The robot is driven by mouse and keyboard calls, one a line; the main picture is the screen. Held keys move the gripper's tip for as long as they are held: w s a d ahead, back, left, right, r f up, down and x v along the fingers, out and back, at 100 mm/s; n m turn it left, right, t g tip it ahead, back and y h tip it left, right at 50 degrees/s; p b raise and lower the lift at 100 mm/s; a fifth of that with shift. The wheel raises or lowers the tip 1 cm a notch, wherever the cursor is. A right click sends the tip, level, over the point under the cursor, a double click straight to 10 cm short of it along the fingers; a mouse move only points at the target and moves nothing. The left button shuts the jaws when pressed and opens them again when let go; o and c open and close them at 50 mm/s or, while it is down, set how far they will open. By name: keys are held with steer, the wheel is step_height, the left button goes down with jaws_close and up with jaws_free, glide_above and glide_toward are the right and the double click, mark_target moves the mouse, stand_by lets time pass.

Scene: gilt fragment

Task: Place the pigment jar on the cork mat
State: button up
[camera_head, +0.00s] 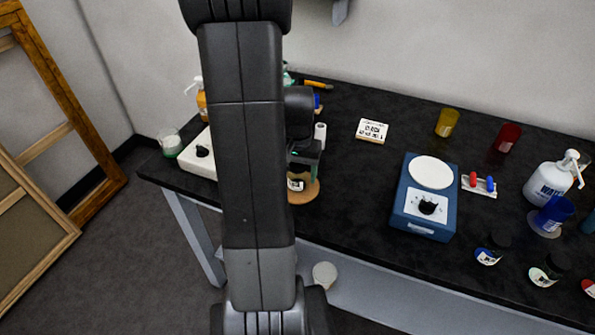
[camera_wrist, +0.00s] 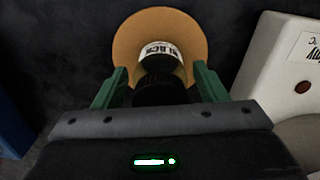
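The pigment jar (camera_wrist: 160,55) has a black lid and a white label reading BLACK. The round tan cork mat (camera_wrist: 199,35) lies beneath it. In the head view the jar (camera_head: 296,183) looks upright on the cork mat (camera_head: 305,195), near the front edge of the table. My gripper (camera_wrist: 160,82) has its green fingers on either side of the black lid, with a gap showing on both sides, so it looks open. In the head view my gripper hides the top of the jar, and my arm hides the mat's left part.
A white device (camera_head: 191,161) stands close to the left of the mat. A blue scale (camera_head: 424,205) with a white plate stands to the right. Dark tabletop between mat and scale is clear.

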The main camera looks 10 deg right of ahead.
steer(key=shift+r, duration=0.15)
step_height(320, 180, up, 12)
steer(key=shift+r, duration=0.1)
stand_by(0.6)
